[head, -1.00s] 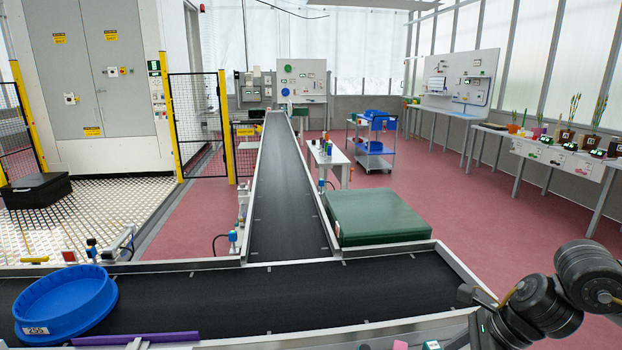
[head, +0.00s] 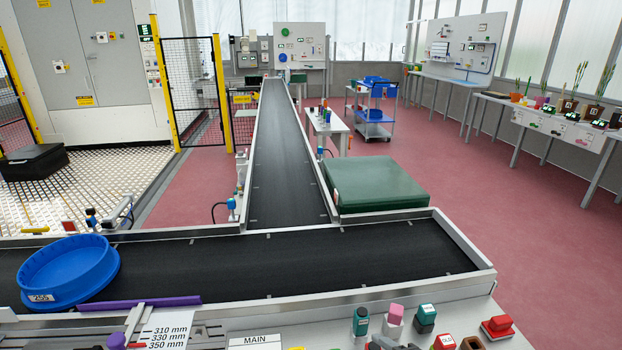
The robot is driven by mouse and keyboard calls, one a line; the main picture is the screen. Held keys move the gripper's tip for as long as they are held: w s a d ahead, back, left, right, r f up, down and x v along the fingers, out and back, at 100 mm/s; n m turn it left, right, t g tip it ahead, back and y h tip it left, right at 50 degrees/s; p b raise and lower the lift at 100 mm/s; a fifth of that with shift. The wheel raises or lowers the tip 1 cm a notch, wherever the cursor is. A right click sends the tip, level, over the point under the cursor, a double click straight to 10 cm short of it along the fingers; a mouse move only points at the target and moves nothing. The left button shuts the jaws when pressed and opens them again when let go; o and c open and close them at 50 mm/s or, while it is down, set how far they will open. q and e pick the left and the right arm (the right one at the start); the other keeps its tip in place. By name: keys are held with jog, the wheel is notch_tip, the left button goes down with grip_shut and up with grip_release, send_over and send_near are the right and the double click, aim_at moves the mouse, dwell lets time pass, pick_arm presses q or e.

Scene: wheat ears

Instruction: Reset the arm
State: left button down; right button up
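Neither of my grippers shows in the head view now, and no part of my arms is clearly visible. A blue round tray (head: 69,271) labelled 255 sits on the left part of the black cross conveyor (head: 340,258). No gripper is seen near it.
A long conveyor (head: 283,170) runs away from the cross conveyor. A green box (head: 377,186) stands right of it. In front are a purple bar (head: 153,302), a red button (head: 497,325) and other coloured controls. Red floor (head: 460,190) lies open at right.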

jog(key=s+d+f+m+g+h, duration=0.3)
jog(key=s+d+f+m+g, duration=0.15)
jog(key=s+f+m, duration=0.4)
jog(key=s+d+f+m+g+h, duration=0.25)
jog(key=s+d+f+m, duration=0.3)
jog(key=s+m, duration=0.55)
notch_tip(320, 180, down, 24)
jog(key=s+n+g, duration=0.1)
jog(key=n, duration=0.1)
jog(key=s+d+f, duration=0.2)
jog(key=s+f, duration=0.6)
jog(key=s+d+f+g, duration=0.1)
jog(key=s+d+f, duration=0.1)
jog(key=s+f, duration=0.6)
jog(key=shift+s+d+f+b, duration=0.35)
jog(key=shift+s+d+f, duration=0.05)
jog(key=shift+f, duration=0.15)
